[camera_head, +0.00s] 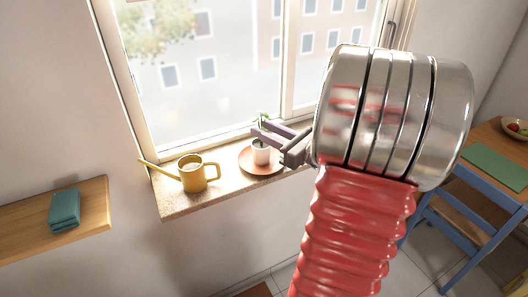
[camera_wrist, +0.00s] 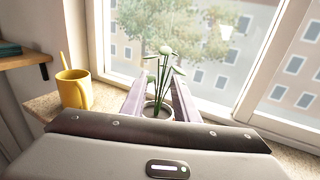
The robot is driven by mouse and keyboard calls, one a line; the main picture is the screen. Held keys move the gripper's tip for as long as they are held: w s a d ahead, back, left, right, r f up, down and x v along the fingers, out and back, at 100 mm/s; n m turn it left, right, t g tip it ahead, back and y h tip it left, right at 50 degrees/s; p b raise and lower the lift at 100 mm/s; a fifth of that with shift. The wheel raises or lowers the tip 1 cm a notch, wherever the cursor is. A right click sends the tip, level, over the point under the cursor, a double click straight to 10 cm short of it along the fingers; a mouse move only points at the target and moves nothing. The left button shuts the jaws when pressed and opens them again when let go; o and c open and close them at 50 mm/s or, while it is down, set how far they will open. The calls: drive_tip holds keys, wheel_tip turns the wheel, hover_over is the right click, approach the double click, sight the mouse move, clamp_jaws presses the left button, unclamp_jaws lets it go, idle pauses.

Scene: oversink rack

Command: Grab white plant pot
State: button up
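The white plant pot (camera_head: 261,155) with a green plant stands upright on a terracotta saucer (camera_head: 246,164) on the windowsill. My gripper (camera_head: 259,127) reaches in from the right at the height of the pot's top, its two fingers spread apart. In the wrist view, the plant and the pot's rim (camera_wrist: 157,112) show between the fingers of my gripper (camera_wrist: 154,88). The gripper body hides the lower pot there. I cannot tell whether either finger touches the pot.
A yellow watering can (camera_head: 193,177) stands on the windowsill (camera_head: 225,187) left of the saucer. The window is close behind the pot. A wooden shelf (camera_head: 25,225) with a folded teal cloth (camera_head: 64,208) is at left. A table with a green mat (camera_head: 497,166) is at right.

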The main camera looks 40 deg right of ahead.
drive_tip(key=shift+w, duration=0.2)
drive_tip(key=w, duration=0.5)
drive_tip(key=shift+a, duration=0.25)
drive_tip(key=shift+c, duration=0.4)
clamp_jaws()
idle(0.3)
idle(1.1)
